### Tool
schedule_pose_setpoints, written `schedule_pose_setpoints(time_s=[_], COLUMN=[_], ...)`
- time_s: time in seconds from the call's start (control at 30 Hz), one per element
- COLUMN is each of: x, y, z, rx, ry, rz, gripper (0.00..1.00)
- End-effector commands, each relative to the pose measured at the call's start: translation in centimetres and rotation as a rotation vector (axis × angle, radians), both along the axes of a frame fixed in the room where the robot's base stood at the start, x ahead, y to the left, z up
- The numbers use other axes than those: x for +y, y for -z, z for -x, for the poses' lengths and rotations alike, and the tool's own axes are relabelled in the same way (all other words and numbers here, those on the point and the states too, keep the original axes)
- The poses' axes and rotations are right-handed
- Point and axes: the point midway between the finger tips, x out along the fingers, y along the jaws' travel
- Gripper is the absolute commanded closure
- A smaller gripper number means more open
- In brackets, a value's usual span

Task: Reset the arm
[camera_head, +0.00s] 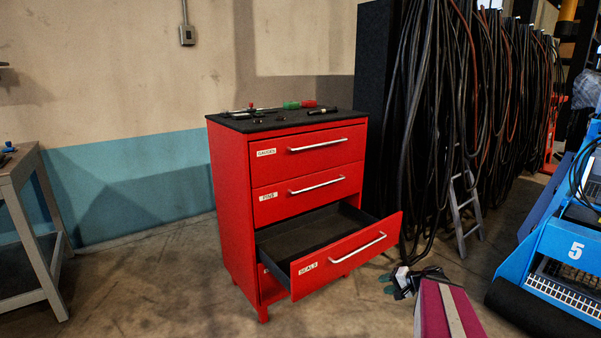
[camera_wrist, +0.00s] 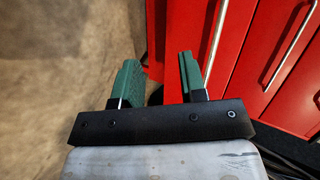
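My gripper (camera_head: 389,283) is low at the right of the open drawer front in the head view. In the wrist view my gripper (camera_wrist: 159,80) shows two green fingers apart with nothing between them. The red cabinet (camera_head: 229,190) stands upright in the middle of the head view and fills the upper right of the wrist view. Its third drawer (camera_head: 345,258) is pulled out, and the dark inside that shows looks empty. The upper two drawers are shut. The gripper looks apart from the drawer handle (camera_head: 358,247).
Small tools and parts, including a green item (camera_head: 291,104), lie on the cabinet's black top. A grey table (camera_head: 48,272) stands at the left. Hanging cables (camera_head: 440,110), a small ladder (camera_head: 463,205) and a blue machine (camera_head: 570,250) are at the right. Floor at left front is clear.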

Motion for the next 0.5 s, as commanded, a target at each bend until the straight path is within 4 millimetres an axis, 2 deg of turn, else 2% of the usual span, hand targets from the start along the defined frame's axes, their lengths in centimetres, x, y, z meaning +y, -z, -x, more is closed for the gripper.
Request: schedule_pose_setpoints(time_s=[0.03, 0.2, 0.5], x=[1.6, 5.9, 10.5], y=[0.1, 1.0, 1.3], z=[0.4, 1.8, 4.3], rx=[0.030, 0.138, 0.271], ry=[-0.048, -0.209, -0.430], rz=[0.045, 0.238, 0.631], gripper=[0.62, 0.62, 0.62])
